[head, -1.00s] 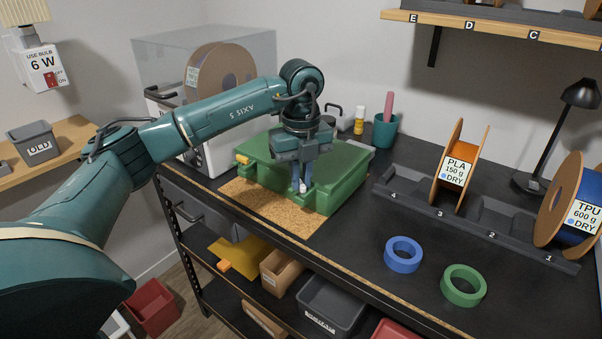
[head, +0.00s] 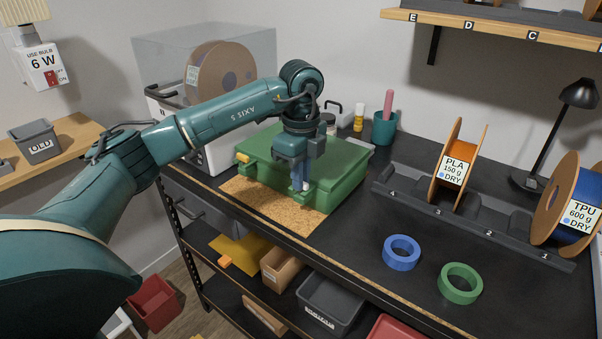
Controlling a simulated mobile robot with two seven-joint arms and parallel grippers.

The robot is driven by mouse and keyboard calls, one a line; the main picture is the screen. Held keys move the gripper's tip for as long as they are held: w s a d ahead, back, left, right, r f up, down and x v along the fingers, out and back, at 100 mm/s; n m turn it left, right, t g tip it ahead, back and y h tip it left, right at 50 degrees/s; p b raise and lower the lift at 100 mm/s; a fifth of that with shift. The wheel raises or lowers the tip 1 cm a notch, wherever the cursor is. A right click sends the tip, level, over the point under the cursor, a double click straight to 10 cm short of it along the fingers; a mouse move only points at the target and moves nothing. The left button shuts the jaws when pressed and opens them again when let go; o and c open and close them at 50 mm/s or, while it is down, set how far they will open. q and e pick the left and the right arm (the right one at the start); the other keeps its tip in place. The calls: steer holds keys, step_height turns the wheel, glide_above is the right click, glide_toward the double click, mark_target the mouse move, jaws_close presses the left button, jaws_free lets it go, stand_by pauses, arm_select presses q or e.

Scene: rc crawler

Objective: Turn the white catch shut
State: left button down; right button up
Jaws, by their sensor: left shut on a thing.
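A green case (head: 338,168) lies closed on a cork mat (head: 262,205) on the dark bench. The white catch (head: 304,187) is on the case's front side and shows only as a small pale spot between my fingertips. My left gripper (head: 300,184) points down at the front of the case, shut on the catch. The gripper hides most of the catch, so its exact angle cannot be told. A yellow catch (head: 242,158) shows at the case's left end. My right gripper is not in view.
A spool rack (head: 480,220) is to the right. Blue (head: 401,252) and green (head: 461,283) rings lie at front right. A clear-lidded box (head: 205,60) stands behind my left arm.

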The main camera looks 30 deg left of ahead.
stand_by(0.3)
arm_select(q)
steer(key=c, duration=1.5)
jaws_free()
steer(key=shift+r, duration=0.1)
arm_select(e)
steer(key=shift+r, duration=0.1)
